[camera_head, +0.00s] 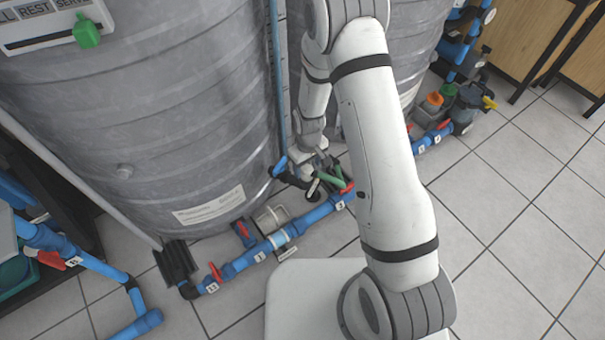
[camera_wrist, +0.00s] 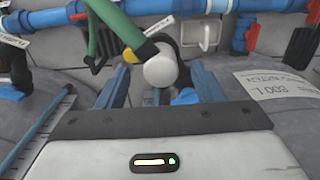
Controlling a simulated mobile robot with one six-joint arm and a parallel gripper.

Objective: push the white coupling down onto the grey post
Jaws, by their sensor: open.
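A round white part (camera_wrist: 160,71), which looks like the white coupling, shows between my fingers in the wrist view. My gripper (camera_wrist: 161,74) is open, with one blue-grey finger on each side of it. I cannot tell whether either finger touches it. In the head view my gripper (camera_head: 317,163) is low beside the big grey tank, at the pipework, and small there. The grey post is not clearly seen; the white part may hide it. I cannot tell how far the coupling sits on it.
A green hose (camera_wrist: 110,25) curves close to the left finger. A blue pipe (camera_wrist: 150,9) with red-handled valves runs across the far side. The large grey tank (camera_head: 150,110) stands close by. The tiled floor (camera_head: 510,220) is clear at right.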

